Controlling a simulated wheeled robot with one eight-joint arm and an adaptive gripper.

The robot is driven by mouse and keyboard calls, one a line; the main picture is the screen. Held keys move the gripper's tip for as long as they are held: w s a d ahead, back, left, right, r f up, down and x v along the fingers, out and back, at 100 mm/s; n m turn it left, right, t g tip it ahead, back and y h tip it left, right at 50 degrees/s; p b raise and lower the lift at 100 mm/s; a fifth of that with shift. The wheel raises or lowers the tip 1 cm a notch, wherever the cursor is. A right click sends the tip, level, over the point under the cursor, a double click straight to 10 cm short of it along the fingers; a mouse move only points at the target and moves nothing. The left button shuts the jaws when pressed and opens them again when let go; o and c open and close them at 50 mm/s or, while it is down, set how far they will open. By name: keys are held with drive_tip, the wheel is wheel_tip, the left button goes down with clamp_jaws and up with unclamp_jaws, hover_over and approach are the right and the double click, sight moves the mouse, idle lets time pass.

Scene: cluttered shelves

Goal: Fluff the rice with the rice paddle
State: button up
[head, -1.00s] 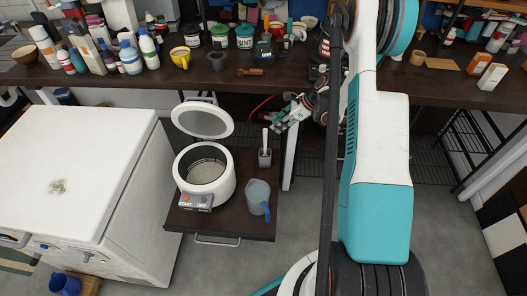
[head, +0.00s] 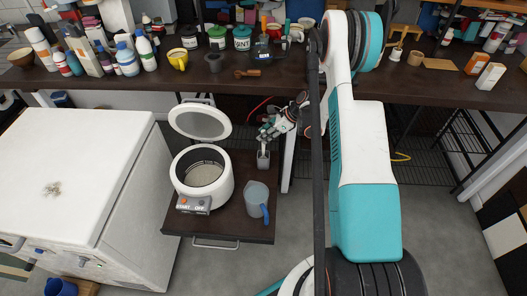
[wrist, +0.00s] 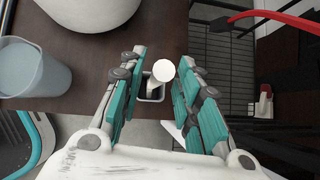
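The white rice cooker (head: 186,190) stands on the dark pull-out tray (head: 225,222) with its lid (head: 200,121) raised; pale rice (head: 204,174) shows inside. The rice paddle (head: 263,147) stands upright in a small grey holder (head: 263,161) right of the cooker. In the wrist view, the paddle's round white handle end (wrist: 163,71) lies between the teal fingers of my gripper (wrist: 160,82), with the holder (wrist: 152,97) below. My gripper (head: 266,135) is open around the handle, with narrow gaps beside it; contact is not clear. The paddle's lower end is hidden in the holder.
A clear jug with a blue handle (head: 256,199) stands in front of the holder. A white cabinet (head: 75,180) is at left. The crowded counter (head: 215,82) runs behind, and a red cable (wrist: 265,17) hangs near my gripper.

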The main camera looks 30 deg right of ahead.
clamp_jaws()
drive_tip(key=shift+r, duration=0.1)
wheel_tip(320, 180, up, 9)
drive_tip(key=p, duration=0.4)
idle(0.7)
